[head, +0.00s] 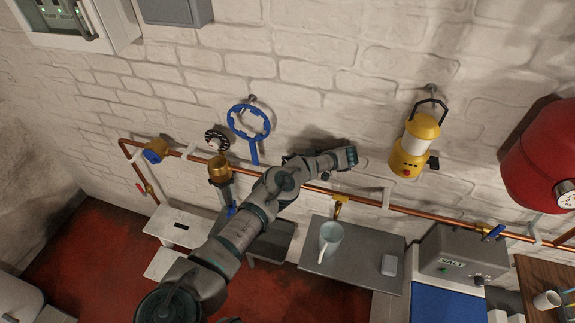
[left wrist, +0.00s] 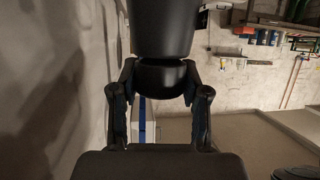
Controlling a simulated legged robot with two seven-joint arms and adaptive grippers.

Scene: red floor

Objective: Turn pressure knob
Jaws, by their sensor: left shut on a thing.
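My left arm reaches up from the bottom of the head view to the brick wall. My left gripper (head: 347,158) is at its end, close to the wall, between the blue ring wrench and the yellow lantern. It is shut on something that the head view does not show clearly. In the left wrist view, the gripper's two fingers (left wrist: 160,115) stand on either side, with dark bodies above and below; I cannot tell which part is held. A black round knob or dial (head: 217,140) is on the wall, left of the wrench and apart from the gripper. My right gripper is not in view.
A copper pipe (head: 275,181) runs along the wall under my gripper. The blue ring wrench (head: 254,154) and yellow lantern (head: 408,158) hang nearby. A red tank (head: 545,150) is at right.

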